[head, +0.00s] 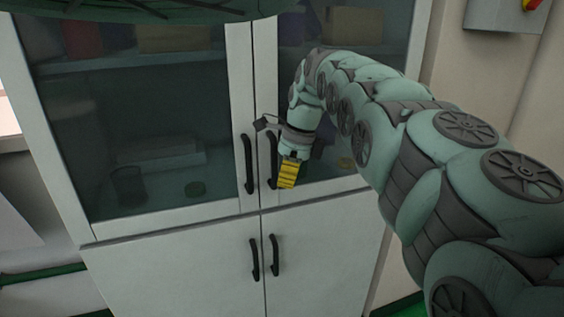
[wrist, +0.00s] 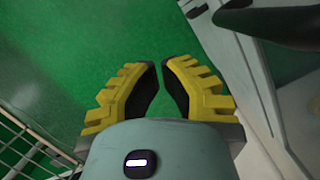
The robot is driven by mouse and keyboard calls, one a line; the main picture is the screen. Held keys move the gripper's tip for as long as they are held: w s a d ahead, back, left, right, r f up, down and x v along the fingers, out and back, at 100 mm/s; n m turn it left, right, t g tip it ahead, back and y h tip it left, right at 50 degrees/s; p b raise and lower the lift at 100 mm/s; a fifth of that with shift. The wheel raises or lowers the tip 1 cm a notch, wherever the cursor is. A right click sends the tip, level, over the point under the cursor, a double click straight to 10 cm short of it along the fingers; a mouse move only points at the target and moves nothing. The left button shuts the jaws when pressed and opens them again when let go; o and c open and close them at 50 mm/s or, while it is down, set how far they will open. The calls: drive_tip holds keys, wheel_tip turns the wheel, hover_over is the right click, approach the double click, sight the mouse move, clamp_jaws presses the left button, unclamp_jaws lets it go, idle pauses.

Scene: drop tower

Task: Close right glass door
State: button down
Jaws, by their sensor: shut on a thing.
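The right glass door (head: 345,184) of the white cabinet has a pale frame and dark glass. It looks flush or almost flush with the cabinet; my arm hides part of it. Its black upright handle (head: 272,160) is beside the left glass door's handle (head: 248,163). My gripper (head: 287,175) has yellow fingers pointing down, just right of the right handle's lower part. In the wrist view, the fingers (wrist: 162,72) are drawn close together, with a narrow gap showing green floor. What they grip cannot be made out. A dark blurred shape (wrist: 272,20) is at the upper right.
The left glass door (head: 150,222) looks shut. White lower doors with two black handles (head: 264,256) are below. A grey wall box (head: 500,14) is at the upper right. The wrist view shows green floor (wrist: 60,50) and wire mesh (wrist: 35,150) at lower left.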

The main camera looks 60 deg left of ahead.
drive_tip(key=s+d+p+v, duration=0.1)
drive_tip(key=s+p+v, duration=0.1)
drive_tip(key=p+v, duration=0.7)
drive_tip(key=w+r+p, duration=0.1)
drive_tip(key=p, duration=0.2)
drive_tip(key=shift+p, duration=0.4)
drive_tip(key=shift+w, duration=0.1)
